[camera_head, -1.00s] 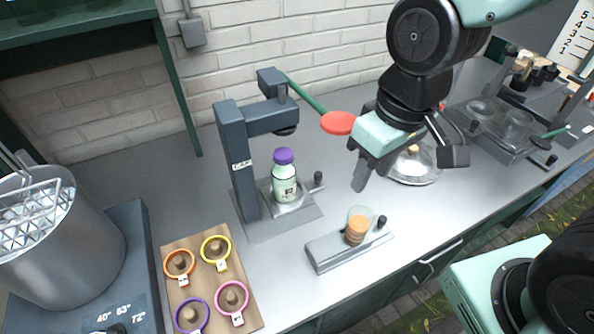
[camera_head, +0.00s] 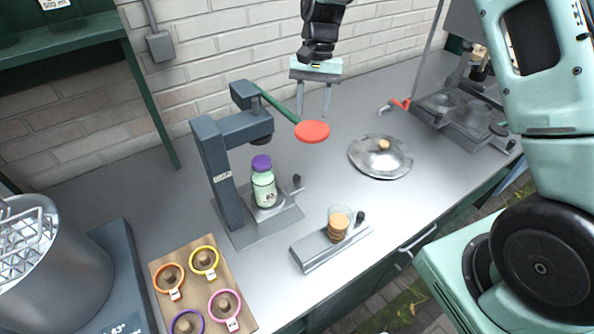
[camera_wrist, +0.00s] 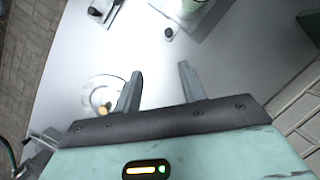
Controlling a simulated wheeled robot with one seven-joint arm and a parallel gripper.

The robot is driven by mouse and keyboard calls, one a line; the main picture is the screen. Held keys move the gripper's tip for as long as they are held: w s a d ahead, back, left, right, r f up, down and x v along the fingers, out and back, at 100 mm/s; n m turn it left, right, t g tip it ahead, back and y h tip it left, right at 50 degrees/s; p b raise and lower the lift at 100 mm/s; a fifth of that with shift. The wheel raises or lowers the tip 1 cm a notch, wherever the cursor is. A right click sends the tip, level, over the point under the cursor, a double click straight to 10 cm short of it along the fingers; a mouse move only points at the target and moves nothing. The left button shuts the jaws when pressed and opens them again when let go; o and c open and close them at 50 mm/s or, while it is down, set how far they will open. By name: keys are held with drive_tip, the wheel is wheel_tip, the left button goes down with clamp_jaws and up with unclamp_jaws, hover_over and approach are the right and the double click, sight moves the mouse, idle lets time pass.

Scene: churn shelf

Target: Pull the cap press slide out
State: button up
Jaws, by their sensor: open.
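The cap press (camera_head: 210,165) is a dark grey stand with a green lever ending in a red disc (camera_head: 312,131). Its slide (camera_head: 280,204) sits at the base under the press head, with a dark knob (camera_head: 297,180) on its right side. A bottle (camera_head: 264,190) with a purple cap stands upright on the slide. The slide knob also shows in the wrist view (camera_wrist: 168,32). My gripper (camera_head: 313,112) is open and empty, pointing down behind the red disc, apart from the knob. Its two fingers show in the wrist view (camera_wrist: 160,72).
A round metal lid (camera_head: 372,160) lies right of the press. A tray (camera_head: 325,248) holding a cup of corks (camera_head: 339,225) is in front. A board with coloured rings (camera_head: 240,300) and a steel pot (camera_head: 50,270) stand at left. A brick wall is behind.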

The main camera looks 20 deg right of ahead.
sight(297, 176)
drive_tip(key=shift+m+g, duration=0.3)
drive_tip(key=shift+m, duration=0.1)
drive_tip(key=p+x, duration=0.2)
drive_tip(key=x, duration=0.4)
drive_tip(key=w+a+p+x, duration=0.1)
drive_tip(key=x, duration=0.5)
drive_tip(key=w+a+p+x, duration=0.1)
drive_tip(key=p+x, duration=0.1)
drive_tip(key=x, duration=0.4)
drive_tip(key=shift+f+p, duration=0.25)
drive_tip(key=shift+p, duration=0.1)
